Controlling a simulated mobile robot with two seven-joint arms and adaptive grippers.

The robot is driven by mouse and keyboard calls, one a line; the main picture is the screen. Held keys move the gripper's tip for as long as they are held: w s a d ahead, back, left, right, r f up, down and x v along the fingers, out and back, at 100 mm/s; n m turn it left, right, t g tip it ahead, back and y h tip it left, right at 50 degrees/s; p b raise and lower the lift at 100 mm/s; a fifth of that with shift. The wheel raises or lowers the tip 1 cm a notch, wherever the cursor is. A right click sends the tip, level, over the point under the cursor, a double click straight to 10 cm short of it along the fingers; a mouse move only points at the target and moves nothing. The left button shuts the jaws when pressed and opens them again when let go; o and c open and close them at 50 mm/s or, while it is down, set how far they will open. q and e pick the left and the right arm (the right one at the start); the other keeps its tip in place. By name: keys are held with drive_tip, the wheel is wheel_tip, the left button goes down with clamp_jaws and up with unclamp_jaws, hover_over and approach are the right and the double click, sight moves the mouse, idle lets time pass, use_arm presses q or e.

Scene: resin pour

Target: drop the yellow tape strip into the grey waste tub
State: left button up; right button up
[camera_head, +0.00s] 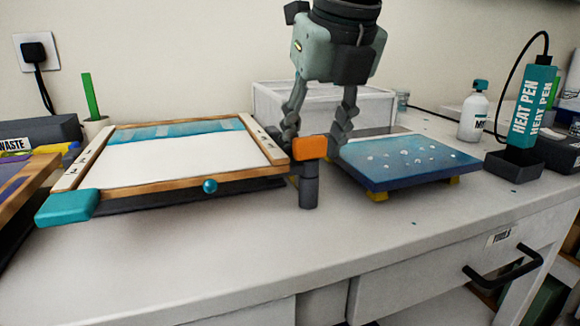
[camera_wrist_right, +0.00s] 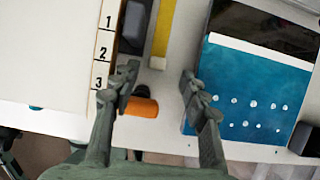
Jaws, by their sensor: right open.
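My right gripper (camera_head: 314,142) is open above the bench, between the framed white screen and the blue panel. Its spread fingers also show in the right wrist view (camera_wrist_right: 156,90). A yellow strip (camera_wrist_right: 163,28), seemingly the tape, lies past the fingertips in the wrist view, apart from them. I cannot make it out in the head view. The dark grey waste tub (camera_head: 50,129) is at the far left of the head view, cut by the edge, with a WASTE label. My left gripper is out of view.
An orange-topped dark tool (camera_head: 318,147) stands by the fingers; contact is unclear. The framed screen (camera_head: 155,187) is left, the blue panel (camera_head: 405,160) right. A heat pen (camera_head: 530,105) and white bottle (camera_head: 473,115) stand further right. The front bench is mostly clear.

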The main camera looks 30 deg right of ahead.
drive_tip(key=x, duration=0.4)
drive_tip(key=shift+w+a+f, duration=0.15)
drive_tip(key=shift+f, duration=0.1)
drive_tip(key=c, duration=1)
